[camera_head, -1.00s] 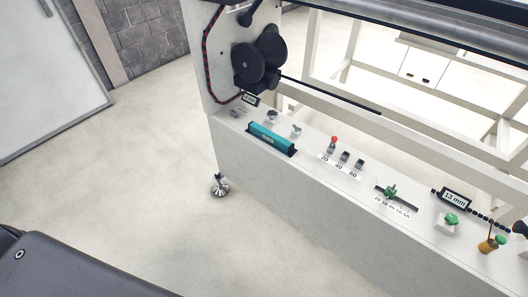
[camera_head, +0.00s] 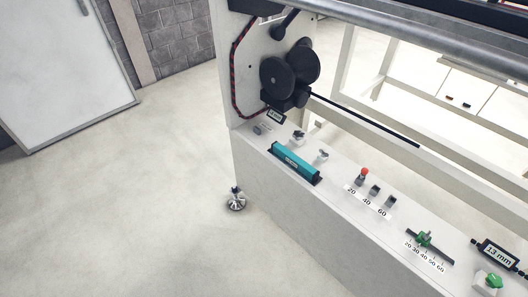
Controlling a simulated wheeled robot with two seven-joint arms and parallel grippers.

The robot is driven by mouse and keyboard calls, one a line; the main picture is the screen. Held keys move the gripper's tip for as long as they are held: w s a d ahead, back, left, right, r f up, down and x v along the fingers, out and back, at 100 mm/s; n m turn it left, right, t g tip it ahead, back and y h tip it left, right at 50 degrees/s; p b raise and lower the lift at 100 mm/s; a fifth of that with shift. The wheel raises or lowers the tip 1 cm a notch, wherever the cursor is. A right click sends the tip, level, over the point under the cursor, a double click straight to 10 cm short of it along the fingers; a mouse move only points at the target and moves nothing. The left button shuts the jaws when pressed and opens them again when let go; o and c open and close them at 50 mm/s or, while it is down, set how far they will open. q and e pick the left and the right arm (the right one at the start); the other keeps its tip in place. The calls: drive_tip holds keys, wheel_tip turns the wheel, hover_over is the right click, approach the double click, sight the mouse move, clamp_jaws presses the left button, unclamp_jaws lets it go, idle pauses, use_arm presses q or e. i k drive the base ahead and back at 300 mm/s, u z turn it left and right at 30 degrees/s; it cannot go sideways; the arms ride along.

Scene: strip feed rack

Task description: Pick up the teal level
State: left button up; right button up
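The teal level (camera_head: 296,161) is a long teal bar with dark ends and a dark base. It lies on the left part of the white rack's top ledge (camera_head: 330,188), close to the front edge. Nothing covers it. Neither of my grippers shows in the head view.
Small clamps (camera_head: 298,138) sit behind the level. A red-topped peg (camera_head: 364,174), a green slider (camera_head: 424,239) and a 13 mm display (camera_head: 498,255) lie to the right. Black rollers (camera_head: 279,77) rise behind. Open floor (camera_head: 130,200) lies left of the rack.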

sight(305, 168)
drive_tip(key=u, duration=0.1)
drive_tip(key=i, duration=1.05)
drive_tip(key=z, duration=0.55)
